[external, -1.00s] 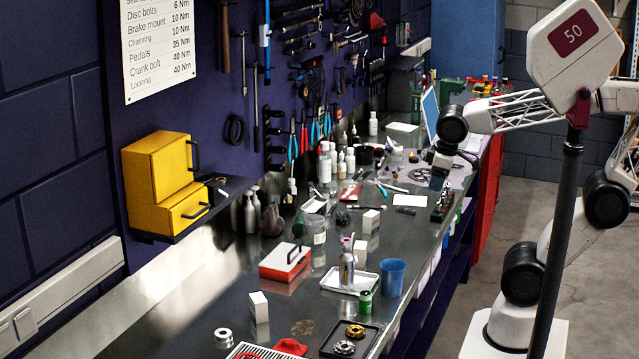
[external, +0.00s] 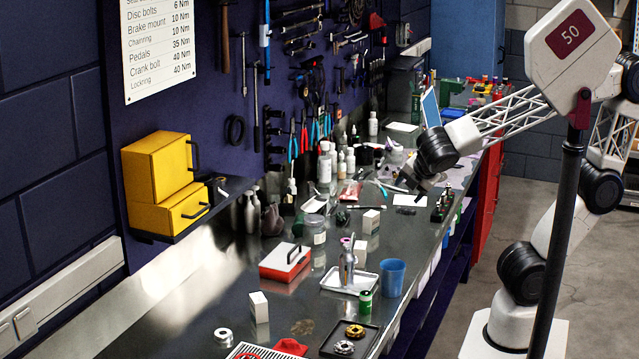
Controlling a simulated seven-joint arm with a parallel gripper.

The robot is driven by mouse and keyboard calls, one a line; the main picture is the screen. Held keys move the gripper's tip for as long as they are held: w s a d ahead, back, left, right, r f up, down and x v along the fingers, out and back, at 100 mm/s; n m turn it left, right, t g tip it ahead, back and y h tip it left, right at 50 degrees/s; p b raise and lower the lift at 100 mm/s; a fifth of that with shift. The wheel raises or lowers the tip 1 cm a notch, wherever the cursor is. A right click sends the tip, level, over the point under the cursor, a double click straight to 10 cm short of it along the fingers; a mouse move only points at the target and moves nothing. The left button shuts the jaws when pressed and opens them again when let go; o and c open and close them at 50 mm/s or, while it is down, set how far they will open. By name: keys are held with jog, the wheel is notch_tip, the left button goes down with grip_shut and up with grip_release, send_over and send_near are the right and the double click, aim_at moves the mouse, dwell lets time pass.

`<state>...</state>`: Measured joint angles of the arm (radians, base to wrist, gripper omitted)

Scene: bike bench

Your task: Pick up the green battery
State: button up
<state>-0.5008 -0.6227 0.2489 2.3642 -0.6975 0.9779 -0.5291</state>
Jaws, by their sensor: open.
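The green battery (external: 364,301) is a small upright green cylinder near the right edge of the metal bench. It stands between a white tray and a dark tray, just in front of the blue cup. My gripper (external: 408,180) is well behind it, over the bench near a white card, apart from the battery. The gripper is open, and I see nothing between its fingers, though they are small and dark here.
The blue cup (external: 392,278) stands close to the battery. A white tray (external: 333,284) holds a metal bottle (external: 347,262). A dark tray (external: 334,352) holds round metal parts. A red and white box (external: 285,262) lies to the left.

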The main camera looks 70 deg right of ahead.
jog(key=w+a+n+t, duration=0.2)
jog(key=a+n+t, duration=0.2)
jog(key=a+n, duration=0.65)
jog(key=r+n+t+y, duration=0.1)
jog(key=n+t+y, duration=0.35)
jog(key=n, duration=0.65)
send_over(365, 302)
jog(key=s+d, duration=0.2)
jog(key=s, duration=0.3)
jog(key=shift+m+g+y, duration=0.25)
jog(key=shift+g+y, duration=0.1)
jog(key=shift+g, duration=0.1)
notch_tip(365, 302, down, 19)
jog(key=shift+f, duration=0.2)
jog(key=shift+x, duration=1.3)
jog(key=shift+w, duration=0.1)
jog(key=shift+x, duration=2.45)
jog(key=shift+r, duration=0.1)
